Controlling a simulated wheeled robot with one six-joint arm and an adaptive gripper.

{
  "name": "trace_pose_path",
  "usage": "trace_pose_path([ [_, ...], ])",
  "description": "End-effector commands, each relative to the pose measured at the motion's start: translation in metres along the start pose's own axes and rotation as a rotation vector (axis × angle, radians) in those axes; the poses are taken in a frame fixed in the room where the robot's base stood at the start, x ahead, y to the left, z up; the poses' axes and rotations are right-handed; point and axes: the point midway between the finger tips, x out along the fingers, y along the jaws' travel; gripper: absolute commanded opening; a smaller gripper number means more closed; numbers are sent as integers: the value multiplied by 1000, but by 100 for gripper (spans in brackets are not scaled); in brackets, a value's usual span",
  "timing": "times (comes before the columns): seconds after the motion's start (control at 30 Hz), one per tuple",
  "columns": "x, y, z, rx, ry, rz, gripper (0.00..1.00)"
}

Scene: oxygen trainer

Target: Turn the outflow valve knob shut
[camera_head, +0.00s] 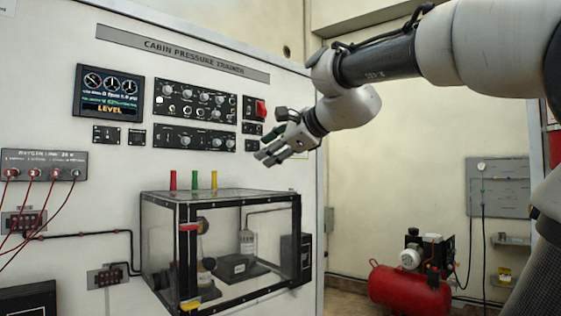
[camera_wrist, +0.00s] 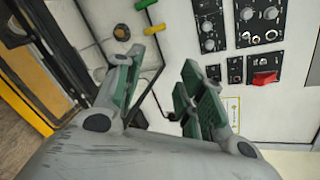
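My gripper (camera_head: 267,157) points left and down in the head view, in front of the panel's right part and above the clear chamber. Its green-padded fingers (camera_wrist: 160,95) are apart with nothing between them in the wrist view. No label reads as outflow valve, so I cannot tell which knob is meant. The upper knob panel (camera_head: 195,104) and lower knob panel (camera_head: 194,139) carry several small round knobs. Some knobs (camera_wrist: 270,13) show at the top right of the wrist view. A round brownish part (camera_head: 202,226) shows in the chamber; a similar dark round part (camera_wrist: 122,32) shows in the wrist view.
The clear black-framed chamber (camera_head: 221,197) stands below my gripper. Red (camera_head: 173,180), green (camera_head: 194,180) and yellow (camera_head: 214,180) uprights show above it. A red switch (camera_head: 261,109) sits near my gripper. Red cables hang at left; a red compressor (camera_head: 408,290) stands at right.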

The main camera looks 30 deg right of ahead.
Motion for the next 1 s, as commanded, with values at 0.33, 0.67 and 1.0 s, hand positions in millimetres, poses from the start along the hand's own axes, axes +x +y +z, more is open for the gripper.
trace_pose_path([
  [0.33,-1,26,-17,-149,36,60,39],
  [0.67,-1,26,-17,-153,37,61,39],
  [1.0,-7,66,-44,-401,80,159,39],
])
